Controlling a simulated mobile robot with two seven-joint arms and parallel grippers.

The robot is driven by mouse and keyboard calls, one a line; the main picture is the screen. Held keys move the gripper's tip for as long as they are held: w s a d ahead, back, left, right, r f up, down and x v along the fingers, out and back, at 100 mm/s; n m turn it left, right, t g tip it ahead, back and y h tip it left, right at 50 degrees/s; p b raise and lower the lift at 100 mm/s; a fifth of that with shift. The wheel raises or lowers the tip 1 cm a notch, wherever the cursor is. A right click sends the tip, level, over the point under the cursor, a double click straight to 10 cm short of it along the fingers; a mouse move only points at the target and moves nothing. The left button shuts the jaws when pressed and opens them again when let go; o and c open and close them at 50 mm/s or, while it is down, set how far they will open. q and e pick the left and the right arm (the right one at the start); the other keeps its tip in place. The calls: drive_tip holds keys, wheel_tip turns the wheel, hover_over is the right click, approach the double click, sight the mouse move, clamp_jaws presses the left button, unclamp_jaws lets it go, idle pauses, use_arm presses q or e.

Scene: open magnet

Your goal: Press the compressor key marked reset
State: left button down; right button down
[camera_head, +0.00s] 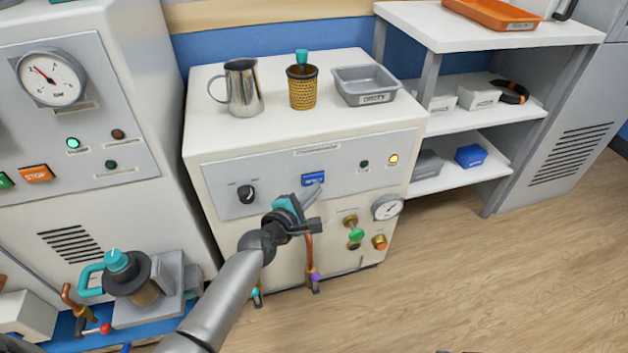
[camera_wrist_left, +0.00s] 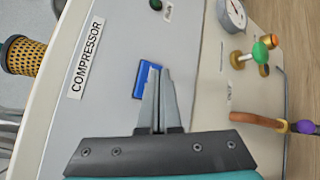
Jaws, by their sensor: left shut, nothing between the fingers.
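The compressor (camera_head: 305,240) is a cream cabinet with a grey front panel. Its blue reset key (camera_head: 313,177) is on that panel, and it also shows in the left wrist view (camera_wrist_left: 143,80), partly covered by my fingers. My left gripper (camera_head: 318,188) is shut and empty, its fingertips at the lower edge of the key. In the left wrist view the fingertips (camera_wrist_left: 159,74) overlap the key's edge; I cannot tell whether they touch it. My right gripper is not in view.
A black rotary knob (camera_head: 246,194) is left of the key; green and yellow lamps (camera_head: 393,159) are right. A gauge (camera_head: 387,207) and valves (camera_head: 355,234) are lower right. A metal jug (camera_head: 243,88), mesh cup (camera_head: 302,87) and grey tray (camera_head: 366,86) stand on top.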

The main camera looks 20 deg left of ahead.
use_arm(q)
drive_tip(key=shift+w+a, duration=0.4)
drive_tip(key=shift+w, duration=0.1)
idle(0.9)
drive_tip(key=shift+s+d, duration=0.1)
drive_tip(key=shift+s, duration=0.05)
drive_tip(key=shift+s+d, duration=0.4)
drive_tip(key=shift+s, duration=0.2)
drive_tip(key=s+d+p, duration=0.1)
drive_tip(key=s, duration=0.1)
drive_tip(key=s+d+p, duration=0.1)
drive_tip(key=s+d, duration=0.1)
drive_tip(key=shift+s, duration=0.1)
drive_tip(key=shift+a, duration=0.1)
idle(0.9)
